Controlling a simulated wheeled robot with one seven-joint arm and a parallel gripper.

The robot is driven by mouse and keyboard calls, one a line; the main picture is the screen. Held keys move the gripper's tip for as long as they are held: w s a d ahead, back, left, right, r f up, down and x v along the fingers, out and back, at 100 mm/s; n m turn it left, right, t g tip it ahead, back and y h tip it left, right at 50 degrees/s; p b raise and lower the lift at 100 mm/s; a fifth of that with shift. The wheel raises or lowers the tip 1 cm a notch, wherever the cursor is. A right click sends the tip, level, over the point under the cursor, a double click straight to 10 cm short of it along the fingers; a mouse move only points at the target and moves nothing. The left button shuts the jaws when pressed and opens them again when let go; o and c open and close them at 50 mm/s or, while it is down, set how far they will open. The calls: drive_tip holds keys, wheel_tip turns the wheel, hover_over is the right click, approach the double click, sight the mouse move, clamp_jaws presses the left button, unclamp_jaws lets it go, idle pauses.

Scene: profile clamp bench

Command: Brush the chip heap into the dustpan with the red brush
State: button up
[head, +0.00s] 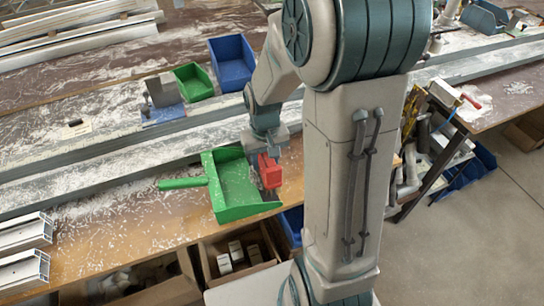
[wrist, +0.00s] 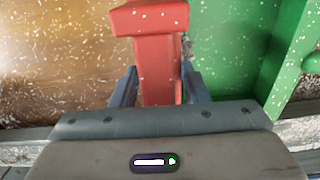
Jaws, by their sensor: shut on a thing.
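The red brush (head: 270,171) is upright in my gripper (head: 267,147), beside the right side of the green dustpan (head: 238,183). In the wrist view, my gripper (wrist: 158,90) is shut on the brush (wrist: 156,55), its fingers on both sides. The dustpan (wrist: 228,45) fills the right there, with white chips on it; speckled bench wood (wrist: 55,60) is at left. The dustpan's handle (head: 183,183) points left in the head view. I cannot tell whether the brush touches the dustpan or bench. No distinct chip heap stands out; my arm hides part of the bench.
Metal rails (head: 110,155) run across the bench behind the dustpan. Green (head: 193,82) and blue (head: 232,62) bins stand farther back. White profiles (head: 24,252) lie at front left. Loose chips dust the bench. A cardboard box (head: 238,256) is below the front edge.

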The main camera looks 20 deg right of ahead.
drive_tip(key=shift+a, duration=0.2)
drive_tip(key=shift+a+r, duration=0.1)
drive_tip(key=shift+a, duration=0.85)
drive_tip(key=shift+a, duration=0.1)
drive_tip(key=shift+a, duration=0.95)
wheel_tip(320, 180, up, 6)
drive_tip(key=p, duration=0.4)
idle(0.4)
